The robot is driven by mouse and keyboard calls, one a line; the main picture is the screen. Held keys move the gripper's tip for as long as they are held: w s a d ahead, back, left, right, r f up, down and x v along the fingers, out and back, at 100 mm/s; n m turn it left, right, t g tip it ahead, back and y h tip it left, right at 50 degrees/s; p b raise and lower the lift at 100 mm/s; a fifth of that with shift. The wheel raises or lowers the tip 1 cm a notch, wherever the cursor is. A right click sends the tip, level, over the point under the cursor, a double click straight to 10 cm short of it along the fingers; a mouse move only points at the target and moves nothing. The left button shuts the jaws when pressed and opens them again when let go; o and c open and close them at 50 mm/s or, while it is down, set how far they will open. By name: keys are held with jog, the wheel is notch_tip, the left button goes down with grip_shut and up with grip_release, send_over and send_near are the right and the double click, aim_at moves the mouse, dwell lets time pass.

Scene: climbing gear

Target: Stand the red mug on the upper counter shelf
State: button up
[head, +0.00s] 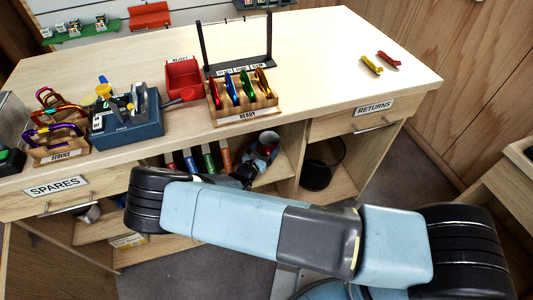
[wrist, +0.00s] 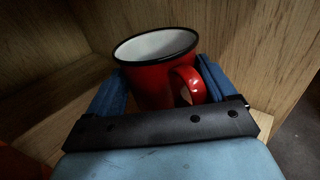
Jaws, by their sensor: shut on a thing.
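The red mug (wrist: 165,82) has a white inside, a black rim and a handle on its right in the wrist view. My gripper (wrist: 160,90) is shut on it, with a blue finger on either side. In the head view the mug (head: 268,148) is inside the open compartment under the counter, over the upper counter shelf (head: 284,168). The mug's opening faces up. My arm hides part of this shelf, and I cannot tell whether the mug's base touches it. The shelf board (wrist: 50,130) also shows in the wrist view.
A black wire bin (head: 322,165) is in the bay to the right. Wooden walls (wrist: 265,50) close in around the mug. The counter top (head: 330,70) above carries racks, carabiners and tools.

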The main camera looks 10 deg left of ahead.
aim_at(264, 154)
jog(key=shift+f, duration=1.6)
jog(key=shift+f, duration=0.1)
jog(key=o, duration=0.9)
jog(key=shift+o, duration=0.2)
jog(key=shift+s, duration=0.1)
jog(key=v, duration=0.7)
jog(key=shift+s, duration=0.1)
